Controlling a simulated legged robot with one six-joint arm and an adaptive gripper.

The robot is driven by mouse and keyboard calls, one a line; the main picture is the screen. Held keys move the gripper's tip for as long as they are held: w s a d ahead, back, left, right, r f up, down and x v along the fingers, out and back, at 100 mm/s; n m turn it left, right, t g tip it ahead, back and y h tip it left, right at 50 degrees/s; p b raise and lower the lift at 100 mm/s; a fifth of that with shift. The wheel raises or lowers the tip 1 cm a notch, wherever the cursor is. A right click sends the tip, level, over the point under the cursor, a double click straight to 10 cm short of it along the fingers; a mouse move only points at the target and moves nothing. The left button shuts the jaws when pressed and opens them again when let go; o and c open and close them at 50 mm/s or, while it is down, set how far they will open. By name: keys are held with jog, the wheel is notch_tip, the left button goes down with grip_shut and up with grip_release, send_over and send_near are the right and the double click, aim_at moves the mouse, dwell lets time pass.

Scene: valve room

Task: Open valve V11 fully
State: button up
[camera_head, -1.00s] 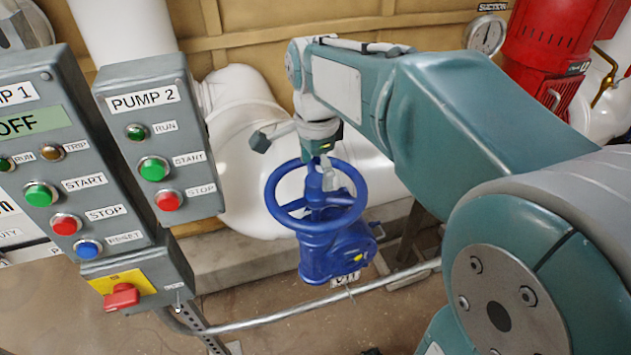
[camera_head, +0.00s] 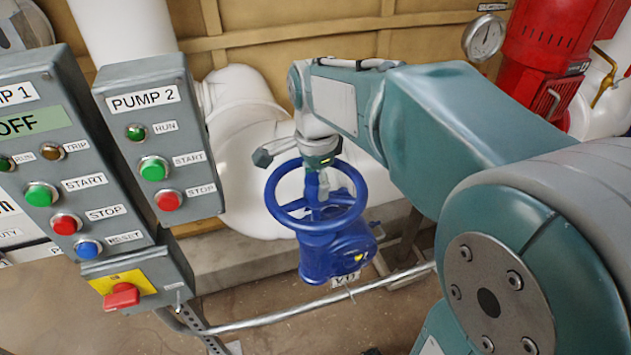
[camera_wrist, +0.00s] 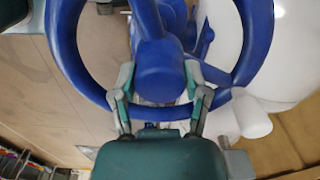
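The blue handwheel valve (camera_head: 317,197) stands in the middle of the head view, with a small white tag (camera_head: 345,281) low on its body that seems to read V11. My gripper (camera_head: 322,187) points down into the wheel from above. In the wrist view the wheel's rim (camera_wrist: 255,45) surrounds its round blue hub (camera_wrist: 160,72). The fingers of my gripper (camera_wrist: 160,80) are spread, one on each side of the hub. I cannot tell whether they touch it. In the head view the fingertips are partly hidden by the wheel.
Control boxes for PUMP 1 (camera_head: 55,140) and PUMP 2 (camera_head: 158,140) stand left of the valve. A thin grey pipe (camera_head: 300,313) runs below it. White pipes (camera_head: 245,150) stand behind, and a red pump (camera_head: 550,65) and gauge (camera_head: 485,38) are at the upper right.

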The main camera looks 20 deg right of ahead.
jog(key=n, duration=0.3)
jog(key=shift+f+n, duration=0.1)
jog(key=shift+n, duration=0.2)
jog(key=n, duration=0.4)
jog(key=shift+n, duration=0.3)
jog(key=n, duration=0.8)
jog(key=shift+n, duration=0.3)
jog(key=n, duration=0.8)
jog(key=shift+n, duration=0.4)
jog(key=n, duration=0.7)
jog(key=shift+n, duration=0.3)
